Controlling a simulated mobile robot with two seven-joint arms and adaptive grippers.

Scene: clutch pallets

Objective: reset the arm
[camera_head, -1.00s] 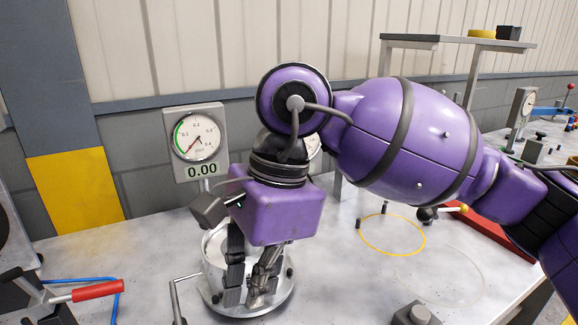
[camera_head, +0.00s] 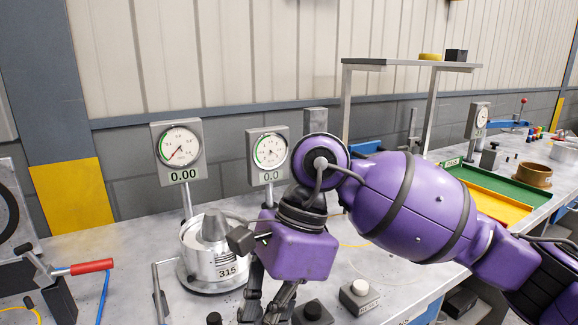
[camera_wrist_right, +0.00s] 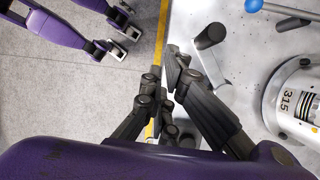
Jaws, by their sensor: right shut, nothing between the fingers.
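My right arm reaches in from the right in the head view. Its purple gripper (camera_head: 264,304) hangs over the front part of the bench, right of a silver cylinder fixture marked 315 (camera_head: 222,264). The gripper is shut and empty, and its fingertips are cut off by the bottom edge. In the right wrist view the dark fingers (camera_wrist_right: 168,78) are together over the bench's edge, with nothing between them. The 315 fixture (camera_wrist_right: 292,104) stands apart from them at the right. My left gripper is not in view.
Two gauges, reading 0.00 (camera_head: 178,152) and 0.0 (camera_head: 268,155), stand behind the fixture. A red-handled clamp (camera_head: 92,267) is at the left. Button boxes (camera_head: 360,296) stand near the front. A green and yellow tray (camera_head: 500,190) lies at the right. A shelf (camera_head: 410,65) stands behind.

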